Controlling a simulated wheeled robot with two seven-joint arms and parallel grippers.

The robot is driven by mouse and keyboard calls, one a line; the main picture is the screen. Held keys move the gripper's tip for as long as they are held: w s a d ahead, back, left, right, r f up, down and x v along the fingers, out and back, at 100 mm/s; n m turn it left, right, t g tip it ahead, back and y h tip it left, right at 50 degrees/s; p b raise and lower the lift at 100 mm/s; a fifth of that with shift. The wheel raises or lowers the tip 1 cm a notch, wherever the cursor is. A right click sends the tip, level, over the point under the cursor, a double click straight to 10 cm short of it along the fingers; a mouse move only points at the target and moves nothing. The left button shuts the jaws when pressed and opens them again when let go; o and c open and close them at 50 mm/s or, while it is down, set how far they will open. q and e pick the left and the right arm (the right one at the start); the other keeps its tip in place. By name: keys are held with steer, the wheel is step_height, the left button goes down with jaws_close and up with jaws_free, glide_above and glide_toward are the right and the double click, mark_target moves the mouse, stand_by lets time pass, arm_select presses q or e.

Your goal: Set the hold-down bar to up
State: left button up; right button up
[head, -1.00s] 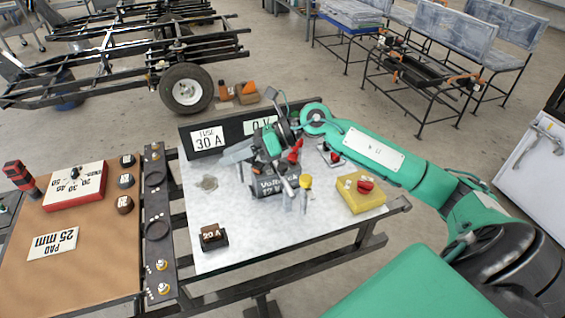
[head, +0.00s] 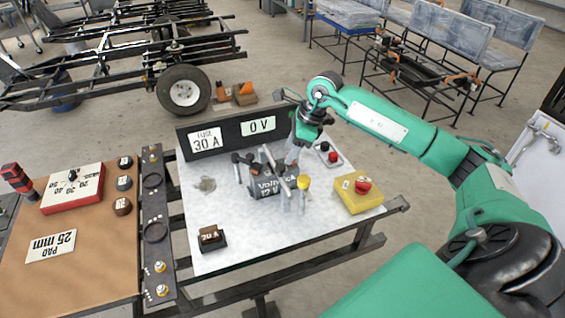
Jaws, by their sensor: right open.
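The black battery (head: 266,188), lettered "12 V", stands on the pale tabletop. Grey upright pieces and a yellow knob (head: 303,183) are at its right front. A dark, tilted bar-like piece (head: 269,157) shows above the battery; I cannot tell for certain whether it is the hold-down bar, or its exact position. My right gripper (head: 291,158) is open, pointing down just behind and right of the battery top. Its fingers partly overlap the battery parts, so contact is unclear. My left gripper is not in view.
A black board with "30 A" and "0 V" labels (head: 227,137) stands along the back edge. A yellow box with a red button (head: 357,193) is at right, a small "30 A" block (head: 211,237) at front left. The tabletop's front middle is clear.

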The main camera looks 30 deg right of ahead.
mark_target(281, 167)
steer(key=x, duration=0.6)
steer(key=shift+a+f, duration=0.1)
steer(key=shift+f, duration=0.05)
steer(key=shift+c, duration=0.2)
jaws_close()
